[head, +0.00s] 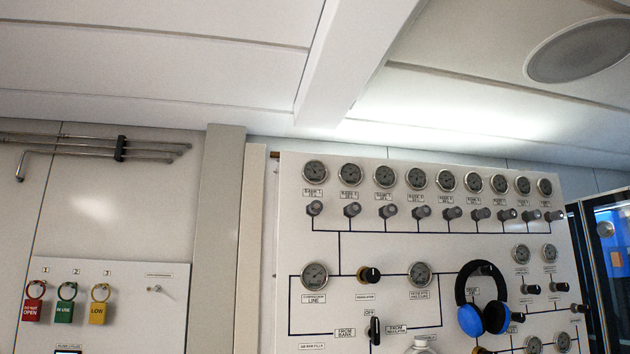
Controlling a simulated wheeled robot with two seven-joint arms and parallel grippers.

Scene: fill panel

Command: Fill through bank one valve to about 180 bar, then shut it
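The fill panel (400,240) stands at the lower right in the head view. Along its top runs a row of round gauges with a row of valve knobs below. The leftmost knob, the bank one valve (315,208), sits under the label reading BANK 1 and its gauge (314,173). The gauge needle is too small to read, and I cannot tell whether the valve is open or shut. Lower left are a larger gauge (314,276) labelled as a line, and a black regulator knob (370,275). Neither of my grippers is in view.
Blue and black headphones (482,300) hang on the panel's front. A board at left carries red, green and yellow tags (66,310). Metal rods (90,145) are on the wall. A grey post (215,240) stands left of the panel.

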